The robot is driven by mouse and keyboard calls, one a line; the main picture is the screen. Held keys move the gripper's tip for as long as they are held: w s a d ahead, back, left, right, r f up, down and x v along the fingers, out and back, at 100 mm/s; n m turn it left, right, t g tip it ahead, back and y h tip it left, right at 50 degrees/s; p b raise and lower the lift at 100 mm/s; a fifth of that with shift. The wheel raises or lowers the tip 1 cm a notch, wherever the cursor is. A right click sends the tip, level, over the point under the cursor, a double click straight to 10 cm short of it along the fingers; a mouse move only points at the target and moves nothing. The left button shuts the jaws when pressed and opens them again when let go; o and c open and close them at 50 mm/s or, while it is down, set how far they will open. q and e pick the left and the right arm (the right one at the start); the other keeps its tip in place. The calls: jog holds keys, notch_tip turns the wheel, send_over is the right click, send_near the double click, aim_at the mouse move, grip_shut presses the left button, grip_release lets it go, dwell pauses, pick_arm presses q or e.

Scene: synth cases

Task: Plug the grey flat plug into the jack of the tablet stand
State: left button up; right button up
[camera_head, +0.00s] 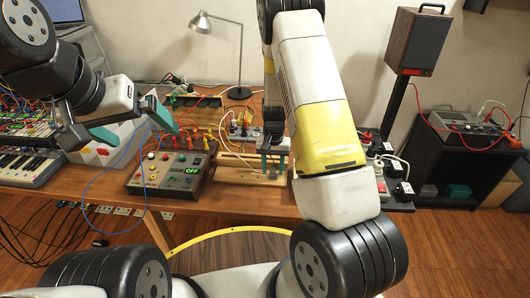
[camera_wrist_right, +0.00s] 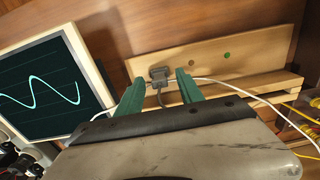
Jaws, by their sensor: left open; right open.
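A small grey plug (camera_wrist_right: 160,74) with a grey cable shows in the right wrist view, in front of a wooden board-like stand (camera_wrist_right: 245,50). The stand has a green dot and a dark dot on its face. I cannot tell whether the plug touches the stand or sits in a jack. My right gripper (camera_wrist_right: 160,92) is open, its teal fingers on either side of the plug. In the head view my right gripper (camera_head: 271,163) is over the wooden stand (camera_head: 232,160), partly hiding it; the plug cannot be made out there. My left gripper (camera_head: 132,122) is open and empty at the left.
A screen with a wave trace (camera_wrist_right: 48,88) stands left of the stand in the right wrist view. A white cable (camera_wrist_right: 240,90) runs across the stand. A control box (camera_head: 172,170) with knobs, a lamp (camera_head: 203,23), a keyboard (camera_head: 25,168) and power strips (camera_head: 380,182) stand around.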

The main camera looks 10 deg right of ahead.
jog(key=shift+r, duration=0.1)
notch_tip(320, 180, up, 8)
jog(key=shift+f, duration=0.2)
dwell(0.3)
